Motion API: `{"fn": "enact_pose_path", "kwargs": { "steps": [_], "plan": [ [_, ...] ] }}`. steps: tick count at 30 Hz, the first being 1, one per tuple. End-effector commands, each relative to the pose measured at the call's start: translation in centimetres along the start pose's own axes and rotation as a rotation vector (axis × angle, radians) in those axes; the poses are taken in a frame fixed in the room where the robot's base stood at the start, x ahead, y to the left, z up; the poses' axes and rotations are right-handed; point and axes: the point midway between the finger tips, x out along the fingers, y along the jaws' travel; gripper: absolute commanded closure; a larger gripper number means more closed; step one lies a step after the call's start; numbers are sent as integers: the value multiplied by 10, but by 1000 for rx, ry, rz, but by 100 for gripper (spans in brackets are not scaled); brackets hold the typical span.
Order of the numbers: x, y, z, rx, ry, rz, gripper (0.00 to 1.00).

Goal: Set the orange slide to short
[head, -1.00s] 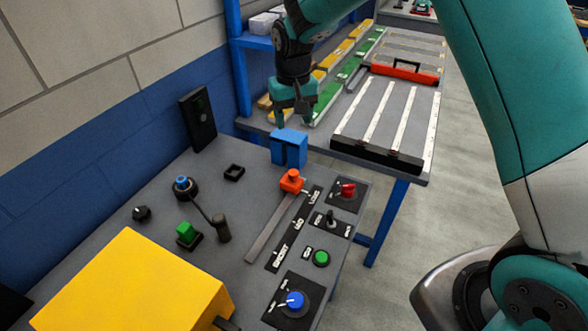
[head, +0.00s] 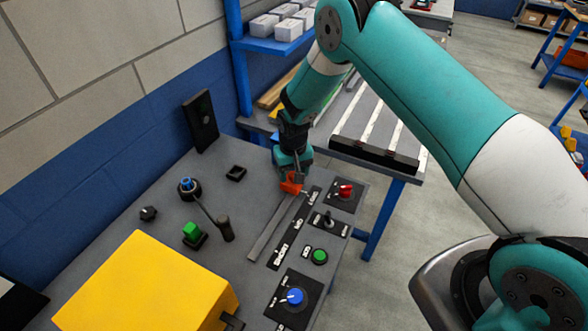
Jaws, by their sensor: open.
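The orange slide (head: 290,187) sits at the far end of its grey track (head: 268,232), beside the "LONG" end of the black label strip (head: 291,236). The "SHORT" mark is at the near end of that strip. My gripper (head: 290,175) is right above the orange slide and partly covers its top. The fingers point down; I cannot tell whether they touch it.
Right of the track are a red knob (head: 345,190), a small toggle (head: 328,220), a green button (head: 319,256) and a blue dial (head: 295,296). Left are a lever (head: 225,229), a green switch (head: 192,232) and a yellow box (head: 150,290).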

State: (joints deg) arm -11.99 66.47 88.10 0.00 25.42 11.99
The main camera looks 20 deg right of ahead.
Motion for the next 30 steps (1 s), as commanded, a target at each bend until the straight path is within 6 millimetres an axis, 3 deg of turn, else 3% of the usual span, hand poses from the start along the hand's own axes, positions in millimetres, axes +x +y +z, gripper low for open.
{"fn": "enact_pose_path", "kwargs": {
  "steps": [10,17,25,30],
  "plan": [
    [4,0,0,0,0,0,45],
    [4,0,0,0,0,0,98],
    [4,-7,4,-2,-1,0,100],
    [5,-32,18,-12,-5,1,100]
  ]
}}
